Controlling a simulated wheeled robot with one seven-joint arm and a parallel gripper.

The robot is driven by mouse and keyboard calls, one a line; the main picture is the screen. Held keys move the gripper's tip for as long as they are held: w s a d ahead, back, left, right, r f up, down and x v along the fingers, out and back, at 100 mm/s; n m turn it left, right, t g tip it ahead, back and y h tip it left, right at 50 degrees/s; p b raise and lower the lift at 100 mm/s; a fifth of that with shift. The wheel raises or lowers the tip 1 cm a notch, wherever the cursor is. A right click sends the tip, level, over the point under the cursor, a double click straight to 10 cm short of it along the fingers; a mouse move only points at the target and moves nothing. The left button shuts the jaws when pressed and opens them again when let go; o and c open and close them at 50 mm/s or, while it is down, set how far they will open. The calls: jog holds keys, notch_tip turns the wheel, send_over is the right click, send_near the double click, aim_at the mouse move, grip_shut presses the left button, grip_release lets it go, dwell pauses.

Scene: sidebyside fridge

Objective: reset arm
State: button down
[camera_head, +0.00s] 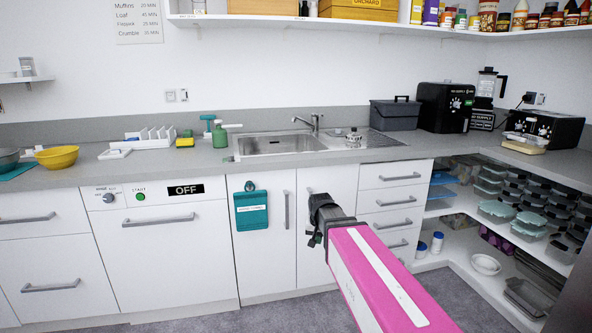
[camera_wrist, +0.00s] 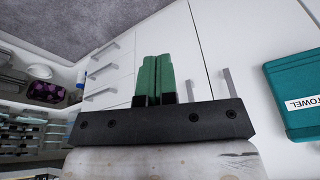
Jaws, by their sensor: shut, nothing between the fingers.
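My gripper (camera_head: 315,240) is at the end of my pink arm, in front of the white cabinet doors below the sink in the head view. In the wrist view its two green fingers (camera_wrist: 155,78) lie side by side, shut and empty. They point toward the white cabinet front (camera_wrist: 193,45). The fingers are mostly hidden behind the wrist in the head view. I cannot tell the exact gap between the fingertips and the cabinet.
A teal towel (camera_head: 251,210) hangs on the door left of my gripper. A drawer stack (camera_head: 390,199) stands to the right, then open shelves with containers (camera_head: 497,209). The counter (camera_head: 84,175) with the sink (camera_head: 280,144) is above. The floor (camera_head: 190,323) in front is clear.

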jog(key=s+d+f+n+g, duration=0.1)
jog(key=s+d+f+g, duration=0.1)
jog(key=s+d+f, duration=0.8)
jog(key=s+f, duration=0.2)
jog(key=s, duration=0.2)
jog(key=shift+s+d+g, duration=0.25)
jog(key=shift+d+g, duration=0.1)
jog(key=shift+g, duration=0.05)
